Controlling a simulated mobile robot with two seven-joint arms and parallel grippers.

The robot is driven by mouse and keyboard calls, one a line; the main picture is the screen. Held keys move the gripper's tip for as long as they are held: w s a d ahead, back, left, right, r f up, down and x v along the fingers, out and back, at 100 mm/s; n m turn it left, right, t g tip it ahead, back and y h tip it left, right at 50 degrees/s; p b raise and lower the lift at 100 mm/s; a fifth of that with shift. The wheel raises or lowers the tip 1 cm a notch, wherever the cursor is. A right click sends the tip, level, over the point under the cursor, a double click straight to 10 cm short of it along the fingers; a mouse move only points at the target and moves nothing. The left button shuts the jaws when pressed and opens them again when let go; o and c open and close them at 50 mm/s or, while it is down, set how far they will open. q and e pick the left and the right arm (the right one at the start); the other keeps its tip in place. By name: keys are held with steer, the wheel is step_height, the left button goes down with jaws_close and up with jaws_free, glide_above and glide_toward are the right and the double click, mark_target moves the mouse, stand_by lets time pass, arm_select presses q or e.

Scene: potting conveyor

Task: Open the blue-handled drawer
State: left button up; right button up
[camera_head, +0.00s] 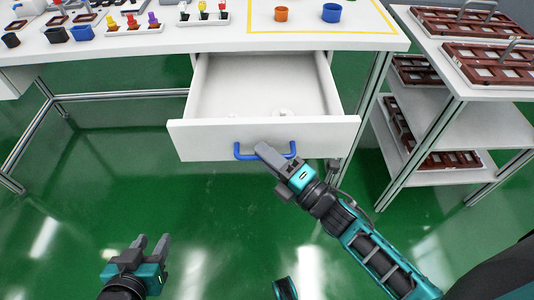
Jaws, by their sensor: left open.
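The white drawer (190,140) stands pulled far out from under the white table, and its inside shows. Its blue handle (244,154) is on the front panel. My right gripper (266,152) is at the handle, its fingers overlapping the middle of the bar. The fingers hide part of the bar, and I cannot tell whether they are closed on it. My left gripper (150,243) is open and empty, low at the lower left, well away from the drawer.
The white table (215,40) carries small pots, coloured items and a yellow-outlined area with an orange pot (281,14) and a blue pot (332,13). A shelf rack (430,108) with brown trays stands at the right. The green floor below the drawer is mostly clear.

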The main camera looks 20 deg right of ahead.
steer(key=shift+o, duration=1.4)
steer(key=shift+s+d, duration=0.15)
steer(key=shift+s, duration=0.1)
steer(key=v, duration=1.2)
steer(key=shift+s+d, duration=0.15)
steer(key=shift+r, duration=0.1)
